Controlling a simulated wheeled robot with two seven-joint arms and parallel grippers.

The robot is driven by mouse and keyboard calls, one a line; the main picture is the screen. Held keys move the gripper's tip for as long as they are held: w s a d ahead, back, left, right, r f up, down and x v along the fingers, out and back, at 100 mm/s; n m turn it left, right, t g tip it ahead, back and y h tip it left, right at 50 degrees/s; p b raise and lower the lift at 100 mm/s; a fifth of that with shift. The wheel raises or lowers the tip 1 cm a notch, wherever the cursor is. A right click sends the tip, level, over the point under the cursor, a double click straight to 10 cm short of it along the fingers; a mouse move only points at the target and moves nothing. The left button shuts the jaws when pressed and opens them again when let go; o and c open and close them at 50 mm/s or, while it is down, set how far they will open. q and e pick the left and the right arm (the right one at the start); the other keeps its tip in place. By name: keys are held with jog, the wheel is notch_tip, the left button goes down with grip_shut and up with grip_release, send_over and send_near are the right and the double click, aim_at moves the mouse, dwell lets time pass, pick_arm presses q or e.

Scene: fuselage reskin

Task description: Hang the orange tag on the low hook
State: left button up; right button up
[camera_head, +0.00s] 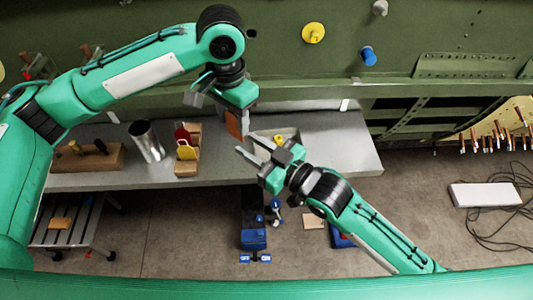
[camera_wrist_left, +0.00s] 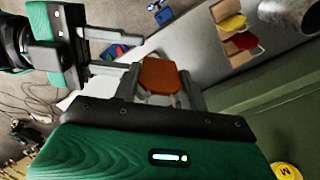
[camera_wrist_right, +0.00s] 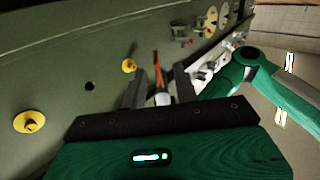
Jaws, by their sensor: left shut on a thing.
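The orange tag (camera_head: 236,124) is held in my left gripper (camera_head: 238,108), above the grey bench and in front of the green panel. In the left wrist view the tag (camera_wrist_left: 160,76) sits between the two fingers. The right wrist view shows the tag (camera_wrist_right: 156,72) nearly edge-on. My right gripper (camera_head: 258,148) is open and empty, just below and right of the tag, apart from it. A yellow round fitting (camera_head: 313,33) and a blue peg (camera_head: 369,56) stick out from the panel; I cannot tell which is the low hook. A yellow disc marked M (camera_wrist_left: 285,171) shows in the left wrist view.
The grey bench (camera_head: 335,150) carries a metal cylinder (camera_head: 146,141), a wooden holder (camera_head: 187,165) with red and yellow pieces, and a wooden block (camera_head: 88,158). A white box (camera_head: 485,194) and cables lie on the floor at right. The bench's right end is mostly clear.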

jog(key=x, duration=0.7)
jog(key=shift+w+a, duration=0.2)
jog(key=shift+a, duration=0.05)
grip_shut()
pick_arm(q)
jog(key=o, duration=0.9)
jog(key=shift+o, duration=0.6)
jog(key=shift+s+d, duration=0.1)
